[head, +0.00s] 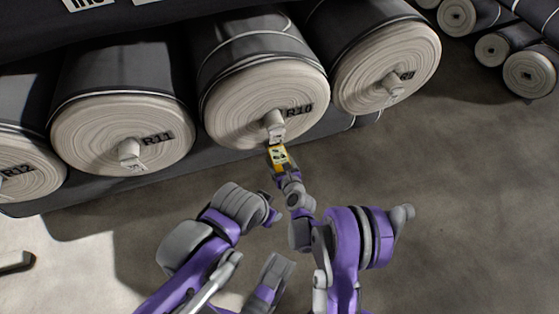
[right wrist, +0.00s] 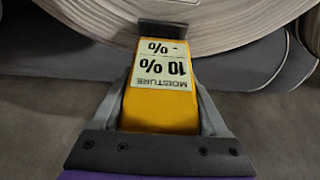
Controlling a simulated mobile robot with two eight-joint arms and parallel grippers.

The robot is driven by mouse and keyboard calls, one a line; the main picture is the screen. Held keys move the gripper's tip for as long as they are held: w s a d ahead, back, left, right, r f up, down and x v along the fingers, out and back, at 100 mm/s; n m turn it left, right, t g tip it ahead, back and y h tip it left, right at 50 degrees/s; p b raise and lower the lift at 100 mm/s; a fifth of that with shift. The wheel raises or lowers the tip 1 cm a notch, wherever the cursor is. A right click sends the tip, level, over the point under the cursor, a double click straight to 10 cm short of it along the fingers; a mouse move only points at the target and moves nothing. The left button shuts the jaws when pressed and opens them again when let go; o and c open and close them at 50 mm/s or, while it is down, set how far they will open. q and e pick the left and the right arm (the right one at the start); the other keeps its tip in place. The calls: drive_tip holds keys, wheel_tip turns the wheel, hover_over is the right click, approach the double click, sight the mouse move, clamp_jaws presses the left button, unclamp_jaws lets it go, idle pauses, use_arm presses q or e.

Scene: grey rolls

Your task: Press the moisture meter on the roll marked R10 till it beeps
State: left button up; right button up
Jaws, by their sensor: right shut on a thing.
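The roll marked R10 (head: 250,92) lies on its side in the row, its pale layered end facing me and a core stub with a tag near its middle. My right gripper (head: 283,165) is shut on the yellow moisture meter (right wrist: 160,108). The meter's dark head (right wrist: 168,30) overlaps the lower edge of the roll's pale end (right wrist: 235,22) in the right wrist view; I cannot tell if it touches. Its label, upside down there, reads MOISTURE, 10 % and a dash with %. My left arm (head: 235,205) is bent low in the head view; its fingers do not show clearly.
Roll R11 (head: 105,125) and roll R12 (head: 25,175) lie to the left, and roll R9 (head: 370,70) to the right. Smaller dark rolls (head: 530,72) lie at the top right. The grey floor (head: 465,190) is clear at the right.

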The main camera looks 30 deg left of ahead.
idle(0.3)
drive_tip(key=s+d+b, duration=0.1)
drive_tip(key=s+d, duration=0.3)
drive_tip(key=d, duration=0.1)
drive_tip(key=shift+s+b, duration=0.25)
drive_tip(key=shift+b, duration=0.05)
idle(0.3)
drive_tip(key=shift+d, duration=0.15)
